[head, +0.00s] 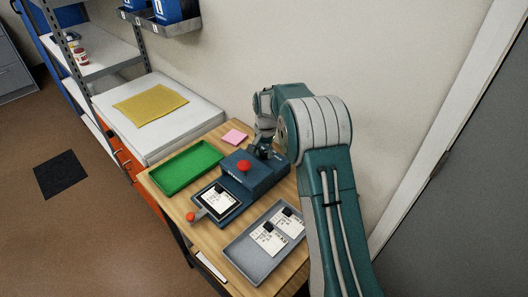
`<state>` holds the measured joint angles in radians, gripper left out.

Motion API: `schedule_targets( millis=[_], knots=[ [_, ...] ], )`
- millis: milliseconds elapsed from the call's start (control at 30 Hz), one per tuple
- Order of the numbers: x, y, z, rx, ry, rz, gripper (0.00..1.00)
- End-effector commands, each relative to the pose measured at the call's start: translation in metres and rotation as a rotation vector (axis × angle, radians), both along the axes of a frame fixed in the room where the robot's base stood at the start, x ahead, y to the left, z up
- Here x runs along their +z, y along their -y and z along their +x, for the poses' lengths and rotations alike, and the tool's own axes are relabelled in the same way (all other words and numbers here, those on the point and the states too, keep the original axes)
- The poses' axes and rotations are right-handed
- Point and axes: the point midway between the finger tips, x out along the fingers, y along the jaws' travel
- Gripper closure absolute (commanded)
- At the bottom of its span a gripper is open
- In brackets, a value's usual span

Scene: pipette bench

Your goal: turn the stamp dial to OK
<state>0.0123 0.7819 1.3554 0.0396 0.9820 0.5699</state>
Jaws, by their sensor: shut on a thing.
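The dark blue stamp machine (262,183) stands on the wooden bench, with a red knob (243,167) on top. A white card with a dark clip (215,201) lies on the plate at its front. My gripper (266,153) is at the back upper part of the machine, shut on what appears to be the stamp dial. The dial itself and its marks are hidden behind my gripper or too small to read, so I cannot tell its setting.
A green tray (160,184) lies left of the machine, and a grey tray (236,262) with two cards lies in front. A pink note pad (234,137) is at the back. A red-tipped lever (191,216) sticks out at the front. The wall is close behind.

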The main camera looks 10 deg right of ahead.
Motion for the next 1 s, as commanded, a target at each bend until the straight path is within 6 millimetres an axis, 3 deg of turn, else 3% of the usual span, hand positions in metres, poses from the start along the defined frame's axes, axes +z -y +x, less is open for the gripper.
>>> schedule_targets(
  millis=[367,1000],
  knots=[
    [-0.0023,-0.0008,0.0006,0.166,-0.001,0.002,1.0],
    [-0.0026,-0.0007,0.0012,0.763,0.0,0.001,1.0]
  ],
)
